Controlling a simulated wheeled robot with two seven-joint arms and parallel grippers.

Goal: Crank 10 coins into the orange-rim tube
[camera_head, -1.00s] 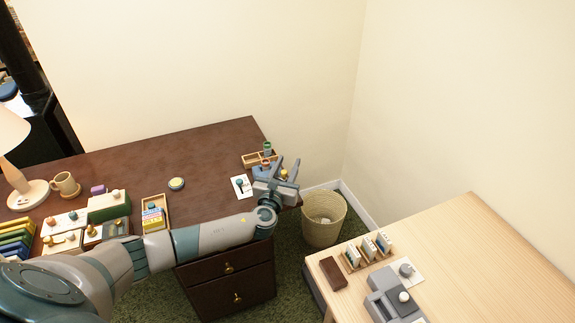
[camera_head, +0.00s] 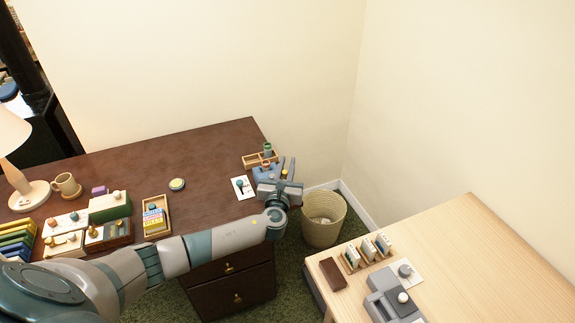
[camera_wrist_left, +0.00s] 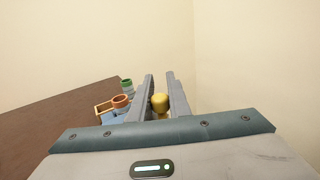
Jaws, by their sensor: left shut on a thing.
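A small blue coin device (camera_head: 266,171) stands at the right end of the dark desk, partly hidden by my left gripper. Its yellow crank knob (camera_head: 284,174) sits between the fingers of my left gripper (camera_head: 285,168), which is shut on it. The knob also shows between the fingers in the left wrist view (camera_wrist_left: 160,102). The orange-rim tube (camera_wrist_left: 121,102) stands upright just left of the fingers in the wrist view, with a green-rim tube (camera_wrist_left: 126,85) behind it. The coins inside the tubes cannot be made out. My right gripper is not in view.
A wicker basket (camera_head: 323,218) stands off the desk's right end. A light wood table (camera_head: 470,255) with a grey device is at the lower right. The desk's middle is mostly clear.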

